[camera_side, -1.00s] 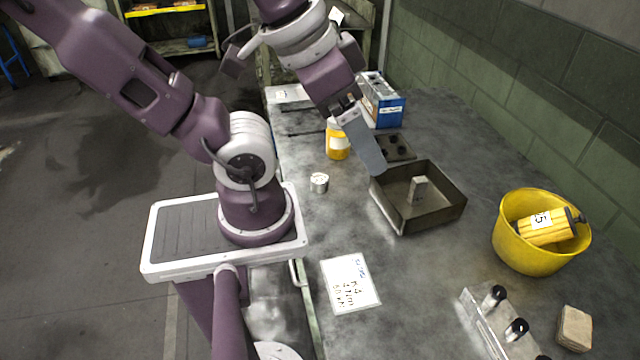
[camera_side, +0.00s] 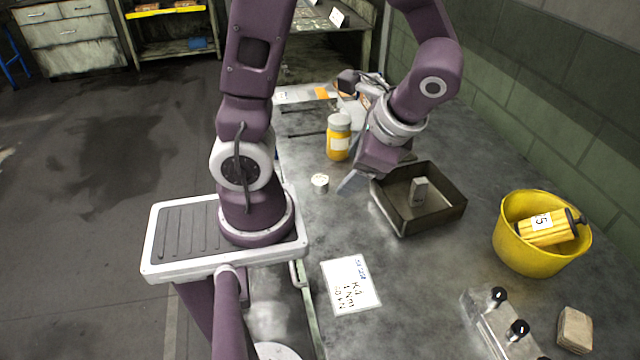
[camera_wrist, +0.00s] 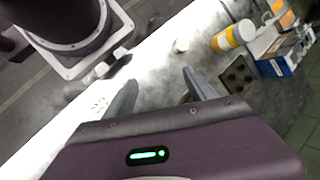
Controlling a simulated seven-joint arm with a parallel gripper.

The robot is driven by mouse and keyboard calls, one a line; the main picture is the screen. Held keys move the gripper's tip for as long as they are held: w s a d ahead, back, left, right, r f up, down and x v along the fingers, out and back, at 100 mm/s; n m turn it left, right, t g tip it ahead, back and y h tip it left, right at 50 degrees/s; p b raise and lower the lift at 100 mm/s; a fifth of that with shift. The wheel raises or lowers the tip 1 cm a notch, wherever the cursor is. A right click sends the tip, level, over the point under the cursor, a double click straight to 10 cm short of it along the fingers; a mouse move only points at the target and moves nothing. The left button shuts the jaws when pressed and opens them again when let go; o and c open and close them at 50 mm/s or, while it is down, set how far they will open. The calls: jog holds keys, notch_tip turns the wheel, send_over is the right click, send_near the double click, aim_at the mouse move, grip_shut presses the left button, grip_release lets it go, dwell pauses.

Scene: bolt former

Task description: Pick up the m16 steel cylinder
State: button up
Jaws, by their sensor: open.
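A short, pale steel cylinder (camera_side: 320,182) stands upright on the grey workbench, left of the dark metal tray. In the wrist view the cylinder (camera_wrist: 182,45) lies beyond my fingertips, toward the top. I cannot read an m16 mark on it. My gripper (camera_side: 349,184) is tilted down to the left, just right of the cylinder and apart from it. In the wrist view my gripper (camera_wrist: 160,77) is open, with nothing between the two fingers.
The tray (camera_side: 436,226) holds a small grey upright block (camera_side: 419,191). A yellow-orange jar (camera_side: 338,138) stands behind the cylinder. A yellow bucket (camera_side: 515,250) is at the right. A written sheet (camera_side: 350,284) lies in front. Bench around the cylinder's front is clear.

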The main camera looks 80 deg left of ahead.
aim_at(321, 181)
jog(key=a+f+m+y, duration=0.2)
jog(key=f+m, duration=0.1)
jog(key=f, duration=0.1)
jog(key=a+f+m+g+y, duration=0.1)
jog(key=a+f+m+y, duration=0.2)
jog(key=f, duration=0.1)
jog(key=a+f+m+y, duration=0.2)
jog(key=f+m, duration=0.1)
jog(key=f, duration=0.1)
jog(key=shift+a+f, duration=0.15)
jog(key=shift+a, duration=0.05)
jog(key=shift+g+y, duration=0.3)
jog(key=shift+y, duration=0.1)
jog(key=x, duration=0.7)
jog(key=shift+a+f, duration=0.25)
jog(key=shift+f, duration=0.05)
grip_shut()
